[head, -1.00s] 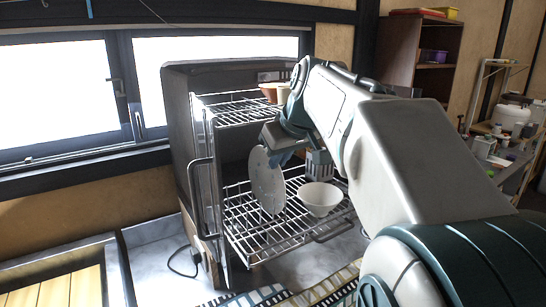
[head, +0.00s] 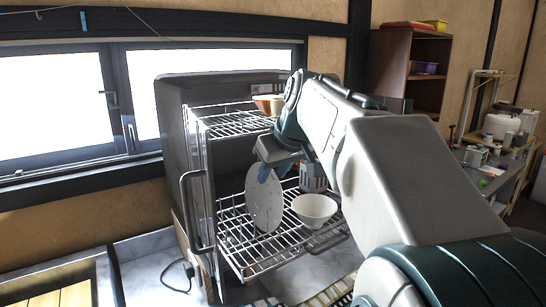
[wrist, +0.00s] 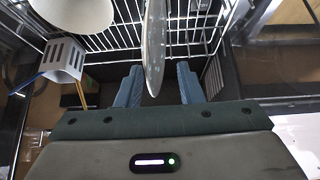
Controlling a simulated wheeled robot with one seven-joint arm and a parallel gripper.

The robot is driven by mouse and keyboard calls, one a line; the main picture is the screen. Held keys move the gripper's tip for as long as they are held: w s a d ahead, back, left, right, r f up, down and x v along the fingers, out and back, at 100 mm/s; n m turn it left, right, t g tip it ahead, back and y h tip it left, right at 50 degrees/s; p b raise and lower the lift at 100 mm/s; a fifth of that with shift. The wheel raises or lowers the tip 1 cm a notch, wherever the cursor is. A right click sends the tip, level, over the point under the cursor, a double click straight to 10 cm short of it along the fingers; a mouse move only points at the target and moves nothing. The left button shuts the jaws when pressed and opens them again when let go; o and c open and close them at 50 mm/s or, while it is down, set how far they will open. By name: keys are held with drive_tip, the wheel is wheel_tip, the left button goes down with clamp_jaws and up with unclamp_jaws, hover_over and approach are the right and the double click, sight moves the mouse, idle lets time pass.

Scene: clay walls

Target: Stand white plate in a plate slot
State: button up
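The white plate (head: 264,200) stands nearly upright on edge on the lower wire rack (head: 240,254) of the open dishwasher-like cabinet. In the wrist view the plate (wrist: 154,45) shows edge-on between my two blue fingers, with a gap on both sides. My gripper (head: 270,160) is open around the plate's upper edge; it also shows in the wrist view (wrist: 159,84). The exact slot and the plate's contact with the wires are too small to tell.
A white bowl (head: 314,209) sits on the rack right of the plate. A grey cutlery basket (head: 313,178) stands behind it, with utensils visible in the wrist view. The upper rack (head: 235,124) holds cups above. The left of the lower rack is clear.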

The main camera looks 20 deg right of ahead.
drive_tip(key=v, duration=1.3)
drive_tip(key=shift+s+r, duration=0.15)
drive_tip(key=s+a+f+m+g, duration=0.1)
drive_tip(key=s+f, duration=0.4)
drive_tip(key=f, duration=0.6)
drive_tip(key=s+a+f+m+g+h, duration=0.1)
drive_tip(key=s+f, duration=0.3)
drive_tip(key=f, duration=0.7)
drive_tip(key=s+a+f+m+g, duration=0.1)
drive_tip(key=s+f, duration=0.4)
drive_tip(key=f, duration=0.7)
drive_tip(key=shift+s+a+m+g+h, duration=0.2)
drive_tip(key=shift+s+m+g+h, duration=0.1)
drive_tip(key=shift+g+h, duration=0.1)
drive_tip(key=shift+d, duration=0.1)
